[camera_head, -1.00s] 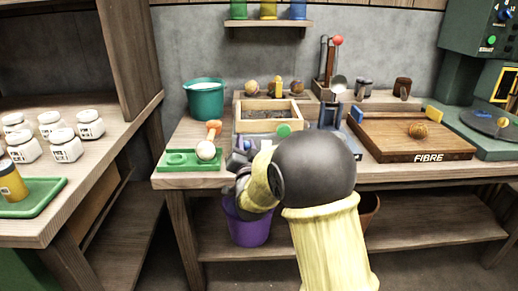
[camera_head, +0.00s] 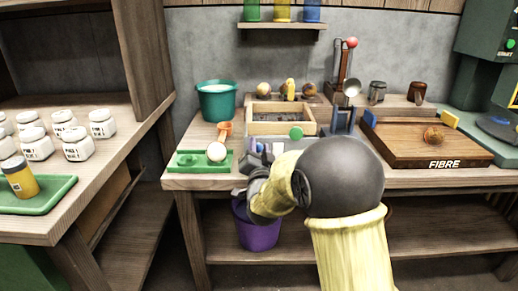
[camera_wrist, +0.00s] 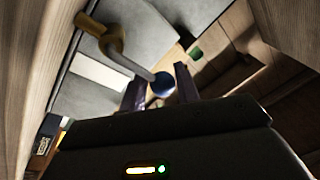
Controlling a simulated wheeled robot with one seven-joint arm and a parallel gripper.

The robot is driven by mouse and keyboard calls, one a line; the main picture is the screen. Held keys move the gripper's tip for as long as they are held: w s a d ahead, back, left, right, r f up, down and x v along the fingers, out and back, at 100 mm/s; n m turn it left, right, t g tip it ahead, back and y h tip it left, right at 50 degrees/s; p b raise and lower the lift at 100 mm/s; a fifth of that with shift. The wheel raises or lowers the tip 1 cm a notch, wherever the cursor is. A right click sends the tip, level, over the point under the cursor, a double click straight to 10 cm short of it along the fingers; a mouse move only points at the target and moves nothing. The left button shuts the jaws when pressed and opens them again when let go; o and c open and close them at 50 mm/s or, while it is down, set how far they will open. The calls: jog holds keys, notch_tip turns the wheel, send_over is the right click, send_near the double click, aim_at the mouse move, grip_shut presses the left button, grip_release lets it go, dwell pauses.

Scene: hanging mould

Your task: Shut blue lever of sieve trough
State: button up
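In the wrist view, the blue lever shows as a thin rod with a round blue knob (camera_wrist: 162,85), running up-left to a brass-coloured pivot (camera_wrist: 110,38) beside a grey metal surface. My gripper (camera_wrist: 161,82) has its two fingers apart, one on each side of the knob, with little gap; firm contact is not visible. In the head view, a wooden-framed trough (camera_head: 283,105), which looks like the sieve trough, stands on the bench. My gripper (camera_head: 262,148) is low at its front left. The lever cannot be made out there, and my arm covers part of the bench front.
A green tray (camera_head: 190,161) with a white ball and a teal bucket (camera_head: 216,102) stand left of the trough. A FIBRE board (camera_head: 400,145) lies to the right. A purple bucket (camera_head: 258,234) is below. A side table with white jars (camera_head: 78,143) is at far left.

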jog(key=shift+s, duration=0.1)
jog(key=b+v, duration=0.4)
jog(key=v, duration=1.3)
jog(key=shift+s, duration=0.1)
